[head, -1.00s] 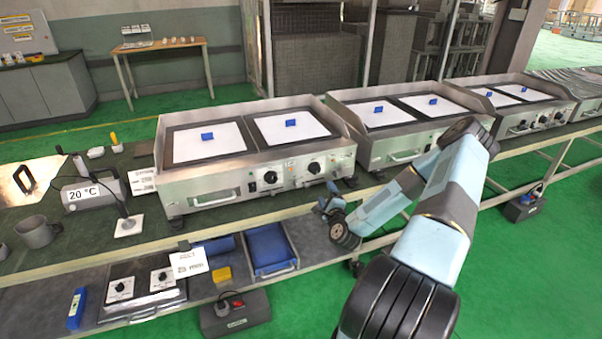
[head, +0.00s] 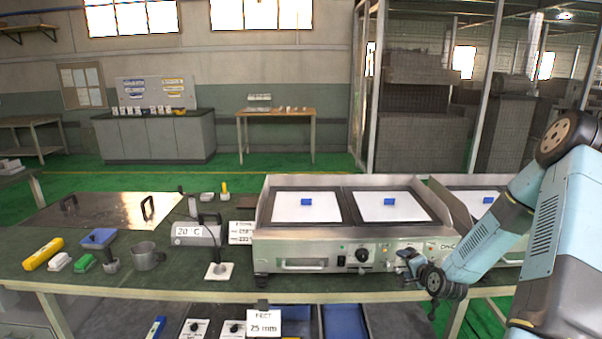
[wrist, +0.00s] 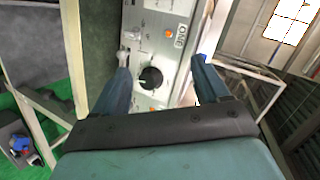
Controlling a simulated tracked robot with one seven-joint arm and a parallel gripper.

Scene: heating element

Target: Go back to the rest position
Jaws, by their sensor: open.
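My gripper (head: 408,260) is in front of the right end of the near griddle's front panel (head: 330,256) in the head view. In the wrist view my gripper (wrist: 160,72) has its two blue-grey fingers spread wide. Nothing is held between them. A black knob (wrist: 150,78) on the steel panel shows between the fingers, beyond the tips. In the head view the left knob (head: 361,256) is in plain sight, while the gripper partly covers the right one. My arm comes in from the right with its elbow raised.
The green workbench (head: 130,278) carries a mug (head: 145,256), a 20 °C device (head: 197,233), a yellow tool (head: 43,254) and a steel plate (head: 110,210). A second griddle (head: 480,198) stands to the right, behind my arm. A lower shelf has blue trays (head: 345,322).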

